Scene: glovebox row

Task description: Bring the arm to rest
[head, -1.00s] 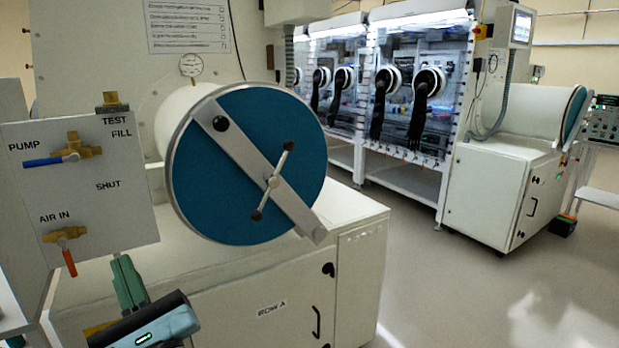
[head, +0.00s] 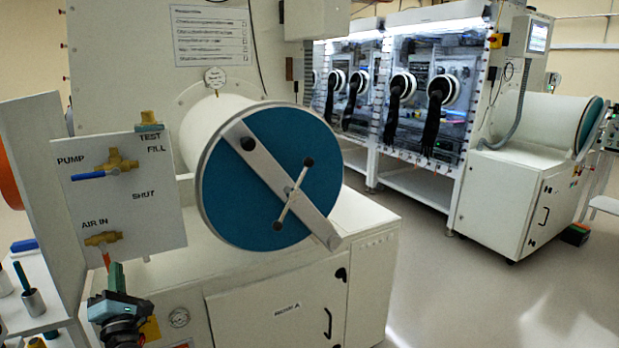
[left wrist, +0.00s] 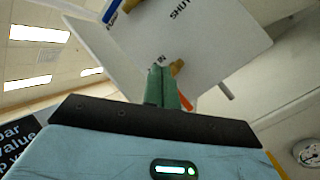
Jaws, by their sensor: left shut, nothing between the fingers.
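My left gripper (head: 117,272) is shut and empty, its green fingers pointing up just below the white valve panel (head: 160,215). In the left wrist view the shut fingers (left wrist: 163,88) stand in front of the panel (left wrist: 205,45), partly covering the AIR IN valve. The orange AIR IN handle (head: 106,259) hangs down beside the fingertips; I cannot tell whether they touch. The blue handle (head: 88,175) of the upper valve points left, level with PUMP. My right gripper is not in view.
The round blue antechamber door (head: 250,195) with its bar and T-handle stands right of the panel, above a white cabinet (head: 275,300). A shelf with small metal holders (head: 34,302) is at the left. Gloveboxes (head: 430,100) stand behind. Open floor (head: 450,290) lies at the right.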

